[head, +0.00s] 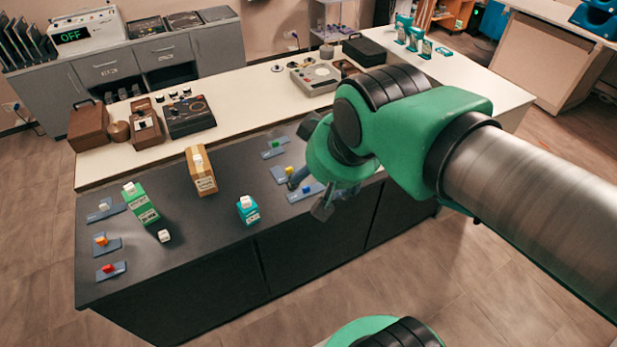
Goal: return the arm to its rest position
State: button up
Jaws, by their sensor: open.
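My green and grey arm reaches in from the right over the dark front part of the long counter (235,262). My gripper (314,168) hangs at its end above the counter's right part, close to several small blue plates. Its dark fingers are spread apart and nothing shows between them. The wrist hides part of the gripper and the counter beneath.
A green box (140,204), a brown box (201,172), a teal box (247,211) and a small white cube (164,236) stand on the dark top. Blue plates with coloured blocks line its left side. Devices stand on the white top behind. Floor in front is clear.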

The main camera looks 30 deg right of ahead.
jog(key=shift+s+a+f+y, duration=0.2)
jog(key=shift+s+a, duration=0.3)
jog(key=shift+s, duration=0.35)
jog(key=shift+s+a+f+y, duration=0.15)
jog(key=shift+s+a, duration=0.3)
jog(key=shift+s, duration=0.4)
